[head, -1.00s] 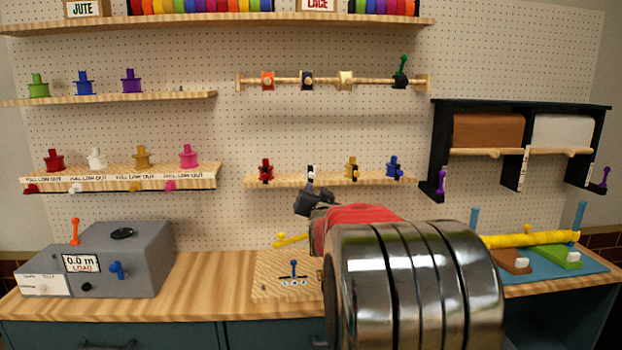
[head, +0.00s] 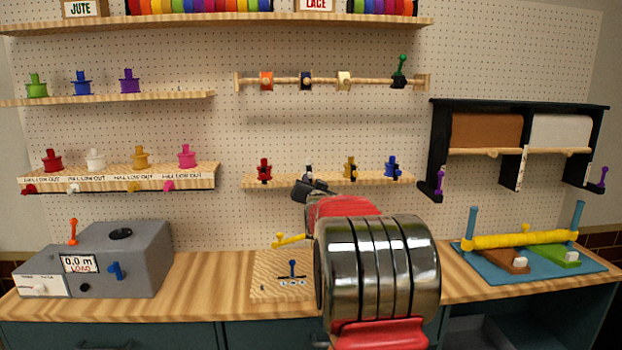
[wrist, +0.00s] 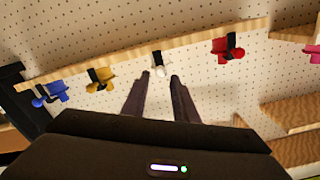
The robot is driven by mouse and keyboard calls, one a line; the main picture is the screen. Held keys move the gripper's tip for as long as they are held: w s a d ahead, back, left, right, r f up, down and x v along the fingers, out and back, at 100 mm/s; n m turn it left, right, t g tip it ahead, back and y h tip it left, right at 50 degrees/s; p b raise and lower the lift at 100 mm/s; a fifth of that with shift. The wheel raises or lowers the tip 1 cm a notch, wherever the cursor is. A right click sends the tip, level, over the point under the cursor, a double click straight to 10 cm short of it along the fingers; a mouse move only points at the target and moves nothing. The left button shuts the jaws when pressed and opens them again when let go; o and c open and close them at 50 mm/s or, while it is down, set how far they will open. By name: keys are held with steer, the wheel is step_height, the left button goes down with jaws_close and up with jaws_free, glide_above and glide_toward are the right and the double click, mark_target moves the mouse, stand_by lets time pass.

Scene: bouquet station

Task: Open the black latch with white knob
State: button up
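The black latch with white knob (head: 309,171) is on the small middle shelf, between the red one and the yellow one. In the wrist view its white knob (wrist: 160,72) is at the shelf's edge, just beyond the fingertips. My gripper (head: 312,187) is just below and in front of this latch in the head view and partly covers it. In the wrist view my gripper (wrist: 158,82) has its two dark fingers apart with nothing between them. The knob lines up with the gap between the tips; I cannot tell whether they touch it.
On the same shelf (head: 270,182) are a red latch (head: 265,168), a yellow latch (head: 351,167) and a blue latch (head: 393,167). Below, a wooden board (head: 264,287) has a yellow lever (head: 290,238) and a blue lever (head: 292,268). A grey machine (head: 140,255) stands at left.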

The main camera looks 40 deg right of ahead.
mark_target(311, 177)
steer(key=shift+x, duration=2.8)
jaws_close()
steer(key=shift+d, duration=0.25)
steer(key=shift+a, duration=0.15)
